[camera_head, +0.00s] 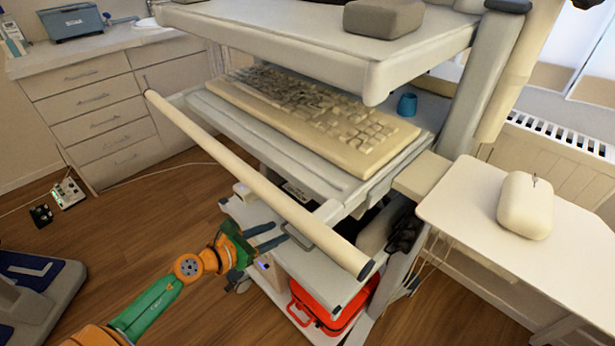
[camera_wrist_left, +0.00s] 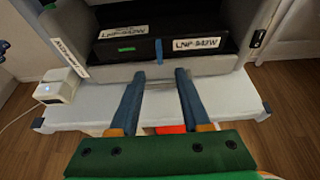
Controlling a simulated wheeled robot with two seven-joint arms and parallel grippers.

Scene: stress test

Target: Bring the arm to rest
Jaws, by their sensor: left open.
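My left arm, orange and green, reaches in from the lower left in the head view. Its left gripper (camera_head: 277,233) is at the front of the cart's lower shelf, below the long pale rail. The two dark blue fingers are apart and point toward the cart. In the left wrist view the open fingers (camera_wrist_left: 160,76) reach over the pale shelf edge, in front of a black box (camera_wrist_left: 133,50) with white labels. I see nothing held between them. My right gripper is not in view.
The cart carries a keyboard (camera_head: 310,118) and a pale front rail (camera_head: 250,180). A red case (camera_head: 330,306) is at its bottom. A white mouse (camera_head: 525,205) lies on the right side board. Drawers (camera_head: 95,98) stand at the back left.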

